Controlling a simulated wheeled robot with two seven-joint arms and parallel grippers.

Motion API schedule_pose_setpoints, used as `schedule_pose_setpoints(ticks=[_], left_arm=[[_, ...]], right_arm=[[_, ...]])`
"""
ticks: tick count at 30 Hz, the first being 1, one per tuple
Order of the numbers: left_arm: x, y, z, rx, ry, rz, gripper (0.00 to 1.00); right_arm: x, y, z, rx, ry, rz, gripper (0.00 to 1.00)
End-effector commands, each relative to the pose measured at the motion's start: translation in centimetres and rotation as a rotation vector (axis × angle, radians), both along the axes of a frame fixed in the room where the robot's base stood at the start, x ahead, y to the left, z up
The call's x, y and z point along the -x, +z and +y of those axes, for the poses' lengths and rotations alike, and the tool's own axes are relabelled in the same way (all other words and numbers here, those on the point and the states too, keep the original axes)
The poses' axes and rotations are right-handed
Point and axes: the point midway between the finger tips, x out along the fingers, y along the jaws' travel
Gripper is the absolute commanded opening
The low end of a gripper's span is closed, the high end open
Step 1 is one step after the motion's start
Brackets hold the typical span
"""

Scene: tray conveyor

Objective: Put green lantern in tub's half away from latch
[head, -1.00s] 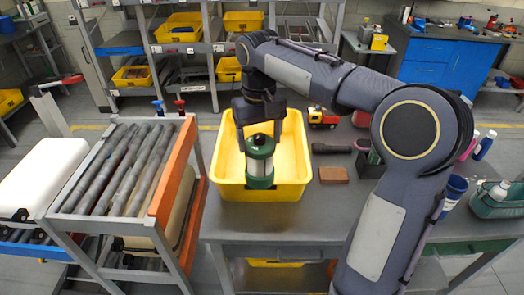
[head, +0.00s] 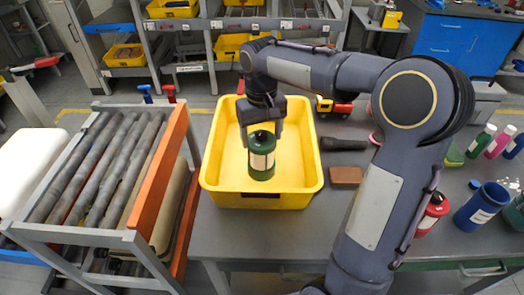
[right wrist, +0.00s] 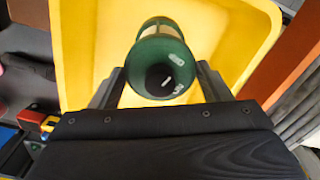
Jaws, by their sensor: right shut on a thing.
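The green lantern (head: 261,158), with a pale band around its middle, is upright in the yellow tub (head: 211,178), in the half near me. My right gripper (head: 262,126) comes from above and is shut on the lantern's upper part. In the right wrist view the lantern (right wrist: 163,62) sits between the two fingers, with the tub's yellow wall (right wrist: 235,30) around it. A small dark piece (head: 262,195) is on the tub's near rim and may be the latch. I cannot tell if the lantern touches the tub floor. My left gripper is not in view.
Left of the tub is a roller conveyor (head: 100,165) with an orange side rail (head: 160,185). Right of the tub lie a brown block (head: 346,176), a dark brush-like thing (head: 343,144) and a toy truck (head: 335,106). Bottles and a blue cup (head: 482,205) stand further right.

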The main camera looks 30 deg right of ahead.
Motion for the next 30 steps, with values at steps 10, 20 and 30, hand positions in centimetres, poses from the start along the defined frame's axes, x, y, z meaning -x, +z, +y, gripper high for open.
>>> schedule_pose_setpoints(ticks=[10,20,30], left_arm=[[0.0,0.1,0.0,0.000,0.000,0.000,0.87],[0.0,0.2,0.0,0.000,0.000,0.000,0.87],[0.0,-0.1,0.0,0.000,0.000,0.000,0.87]], right_arm=[[0.0,-4.2,0.0,0.001,0.001,0.003,0.23],[0.0,-5.3,0.0,0.000,0.000,-0.003,0.23],[0.0,-5.7,0.0,0.000,0.000,-0.001,0.92]])
